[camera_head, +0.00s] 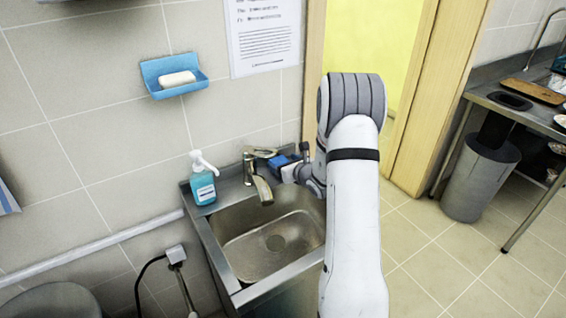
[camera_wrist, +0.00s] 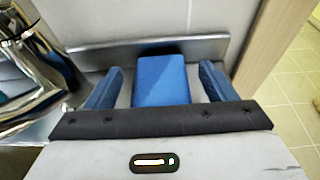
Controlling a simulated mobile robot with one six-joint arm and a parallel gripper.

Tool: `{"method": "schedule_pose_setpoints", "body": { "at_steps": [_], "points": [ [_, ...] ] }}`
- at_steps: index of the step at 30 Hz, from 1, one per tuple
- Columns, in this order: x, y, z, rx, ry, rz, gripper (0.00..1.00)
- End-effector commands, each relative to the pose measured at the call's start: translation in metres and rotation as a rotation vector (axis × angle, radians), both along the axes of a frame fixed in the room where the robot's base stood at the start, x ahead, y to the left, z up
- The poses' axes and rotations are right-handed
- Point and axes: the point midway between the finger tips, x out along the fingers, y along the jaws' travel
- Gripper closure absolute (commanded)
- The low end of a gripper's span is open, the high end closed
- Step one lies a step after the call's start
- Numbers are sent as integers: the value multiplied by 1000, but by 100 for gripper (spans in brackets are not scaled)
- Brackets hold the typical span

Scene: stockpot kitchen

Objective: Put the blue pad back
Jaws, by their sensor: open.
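The blue pad (camera_wrist: 160,80) is a small block resting on the metal rim of the sink, near the raised back edge. In the head view the blue pad (camera_head: 279,160) shows just right of the faucet, partly hidden by my arm. My gripper (camera_wrist: 161,72) is open, with one blue finger on each side of the pad. A gap shows between each finger and the pad, so the pad is not gripped.
The sink (camera_head: 265,235) has a faucet (camera_head: 260,185) and a soap bottle (camera_head: 203,180) on its rim. A blue soap dish (camera_head: 160,88) holding white soap is on the wall above. A door frame stands to the right. A bin (camera_head: 480,180) and metal table are farther right.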

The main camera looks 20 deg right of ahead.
Motion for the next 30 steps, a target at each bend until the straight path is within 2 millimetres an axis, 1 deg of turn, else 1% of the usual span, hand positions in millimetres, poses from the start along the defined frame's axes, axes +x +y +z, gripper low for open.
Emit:
{"method": "schedule_pose_setpoints", "body": {
  "at_steps": [9,12,15,18,21,30],
  "points": [
    [-64,-13,19,-1,-1,-3,23],
    [-81,-16,24,-1,0,-2,23],
    [-93,-18,29,0,-1,-1,23],
    [-100,-19,31,0,-1,0,23],
    [-103,-19,32,0,0,1,23],
    [-103,-19,32,1,0,2,23]
  ]
}}
